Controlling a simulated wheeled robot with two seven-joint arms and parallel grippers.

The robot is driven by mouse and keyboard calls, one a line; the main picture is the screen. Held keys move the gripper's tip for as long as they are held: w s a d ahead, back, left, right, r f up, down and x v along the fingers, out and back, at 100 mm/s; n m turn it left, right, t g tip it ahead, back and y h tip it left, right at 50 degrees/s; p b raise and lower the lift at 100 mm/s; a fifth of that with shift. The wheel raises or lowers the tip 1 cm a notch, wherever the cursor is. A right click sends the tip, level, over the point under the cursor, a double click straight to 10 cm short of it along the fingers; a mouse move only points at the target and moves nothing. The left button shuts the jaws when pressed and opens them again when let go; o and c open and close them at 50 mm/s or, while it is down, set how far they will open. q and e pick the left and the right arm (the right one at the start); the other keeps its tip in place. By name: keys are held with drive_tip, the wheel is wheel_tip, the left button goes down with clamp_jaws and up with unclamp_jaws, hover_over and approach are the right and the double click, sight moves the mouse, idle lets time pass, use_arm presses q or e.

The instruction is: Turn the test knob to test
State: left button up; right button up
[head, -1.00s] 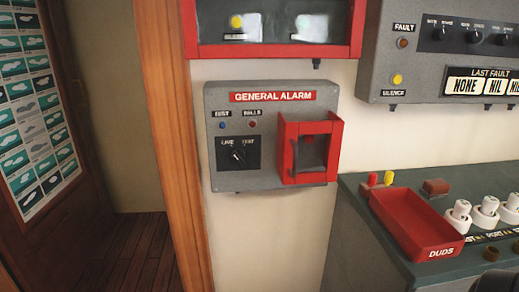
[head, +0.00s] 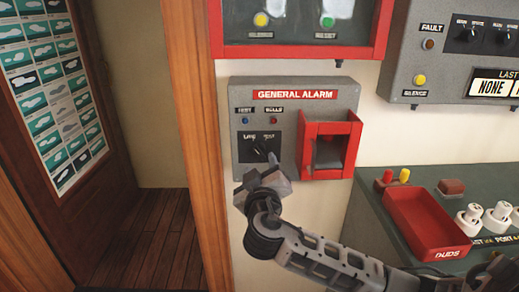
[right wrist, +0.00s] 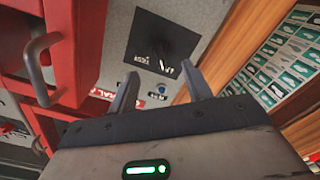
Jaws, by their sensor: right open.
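The test knob (head: 260,153) is a small black knob on a black plate marked LIVE on the left and TEST on the right. The plate is on the grey GENERAL ALARM box (head: 243,178) on the wall. The knob also shows in the right wrist view (right wrist: 178,48), upside down; I cannot tell clearly which mark it points at. My right gripper (head: 264,170) is just below the knob, partly over the box's lower edge. In the right wrist view its two fingers (right wrist: 161,85) are apart, with the knob beyond their tips and nothing between them. My left gripper is not seen.
A red guard (head: 310,158) with a handle sticks out just right of the knob. A red-framed panel (head: 372,50) is above the box. A red DUDS tray (head: 433,225) stands on the console at right. A wooden door post (head: 200,150) is at left.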

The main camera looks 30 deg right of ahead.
sight(260, 155)
drive_tip(key=p+x, duration=0.1)
drive_tip(key=x, duration=0.5)
drive_tip(key=shift+w+d, duration=0.15)
drive_tip(key=shift+w, duration=0.1)
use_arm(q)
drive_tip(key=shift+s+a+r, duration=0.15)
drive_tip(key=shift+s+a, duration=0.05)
use_arm(e)
drive_tip(key=c, duration=1)
drive_tip(key=shift+o, duration=0.2)
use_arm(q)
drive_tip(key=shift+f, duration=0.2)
use_arm(e)
drive_tip(key=shift+f, duration=0.1)
